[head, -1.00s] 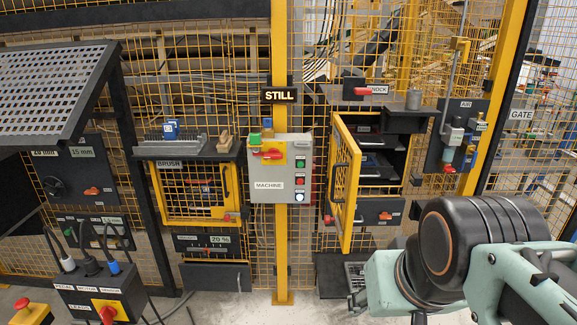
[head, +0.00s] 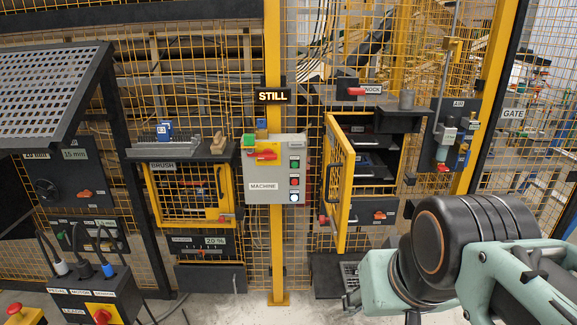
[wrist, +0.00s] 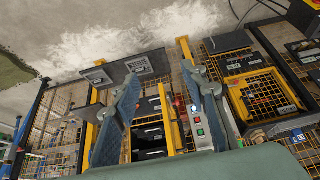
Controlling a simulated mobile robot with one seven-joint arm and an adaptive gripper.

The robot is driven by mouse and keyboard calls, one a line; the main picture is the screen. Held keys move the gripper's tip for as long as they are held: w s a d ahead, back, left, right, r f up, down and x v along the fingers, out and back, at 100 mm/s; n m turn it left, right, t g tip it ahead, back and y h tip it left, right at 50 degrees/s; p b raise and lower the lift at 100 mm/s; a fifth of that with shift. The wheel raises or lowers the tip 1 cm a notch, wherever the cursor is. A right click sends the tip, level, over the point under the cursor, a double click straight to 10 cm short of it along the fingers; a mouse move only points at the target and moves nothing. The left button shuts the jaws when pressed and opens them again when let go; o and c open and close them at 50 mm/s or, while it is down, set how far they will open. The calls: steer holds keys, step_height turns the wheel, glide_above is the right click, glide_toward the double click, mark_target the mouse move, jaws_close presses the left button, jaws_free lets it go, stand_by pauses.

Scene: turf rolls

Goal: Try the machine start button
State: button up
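The machine control box (head: 258,165) is grey and hangs on the yellow post, labelled MACHINE. Its right side carries a green button (head: 295,163), a red button (head: 295,181) and a lit white button (head: 294,197); their small labels are unreadable. A red handle (head: 263,155) sits on a yellow plate at the upper left. The box also shows upside down in the wrist view (wrist: 207,140). My gripper (wrist: 161,75) is open and empty, its two blue-grey fingers wide apart. The right finger overlaps the box in that view. Contact with a button is not visible.
A STILL sign (head: 272,97) is above the box. A yellow mesh door (head: 338,180) stands open to its right, between box and arm. A closed BRUSH cage (head: 190,192) is to the left. A cabled pedestal (head: 95,295) stands front left. Bare floor shows below.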

steer(key=shift+c, duration=0.3)
jaws_close()
stand_by(1.1)
